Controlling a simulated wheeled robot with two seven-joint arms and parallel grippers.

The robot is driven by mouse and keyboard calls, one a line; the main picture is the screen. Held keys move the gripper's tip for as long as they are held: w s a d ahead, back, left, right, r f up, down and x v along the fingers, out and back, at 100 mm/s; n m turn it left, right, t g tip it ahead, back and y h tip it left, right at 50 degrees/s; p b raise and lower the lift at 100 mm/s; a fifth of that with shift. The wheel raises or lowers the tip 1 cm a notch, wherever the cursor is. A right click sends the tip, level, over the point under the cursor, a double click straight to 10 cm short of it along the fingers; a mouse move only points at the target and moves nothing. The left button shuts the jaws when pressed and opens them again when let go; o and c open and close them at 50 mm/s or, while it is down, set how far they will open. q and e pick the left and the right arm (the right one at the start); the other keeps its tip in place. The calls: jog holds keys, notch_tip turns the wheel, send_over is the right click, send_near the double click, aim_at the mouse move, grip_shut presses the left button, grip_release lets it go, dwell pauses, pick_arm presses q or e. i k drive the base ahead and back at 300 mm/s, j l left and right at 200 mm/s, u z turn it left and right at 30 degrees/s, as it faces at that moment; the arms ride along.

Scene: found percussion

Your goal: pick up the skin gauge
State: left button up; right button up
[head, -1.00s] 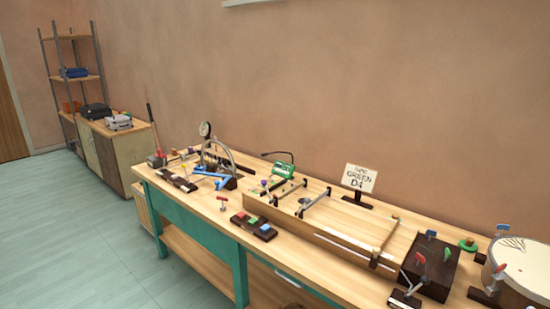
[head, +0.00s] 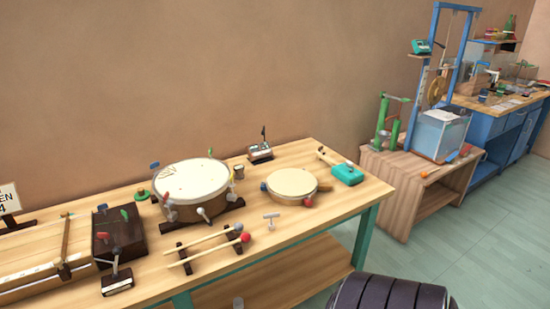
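I cannot tell for certain which thing is the skin gauge. A small dark device with a pale top face and a thin black upright (head: 261,150) stands at the back of the workbench, behind the drums. A large drum with a pale skin (head: 192,181) sits left of it in a dark cradle, with coloured-handled pieces around its rim. A smaller round drum (head: 293,184) lies flat to the right. A small silver T-shaped piece (head: 271,219) is in front of the drums. Neither of my grippers is in view.
Two sticks with round heads (head: 208,247) rest on dark racks near the workbench (head: 330,220) front. A teal box (head: 347,174) sits at the right end. A dark block with coloured levers (head: 118,235) is left. A wooden side table (head: 412,185) stands beyond open floor.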

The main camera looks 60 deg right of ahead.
aim_at(238, 170)
jog(key=z, duration=1.65)
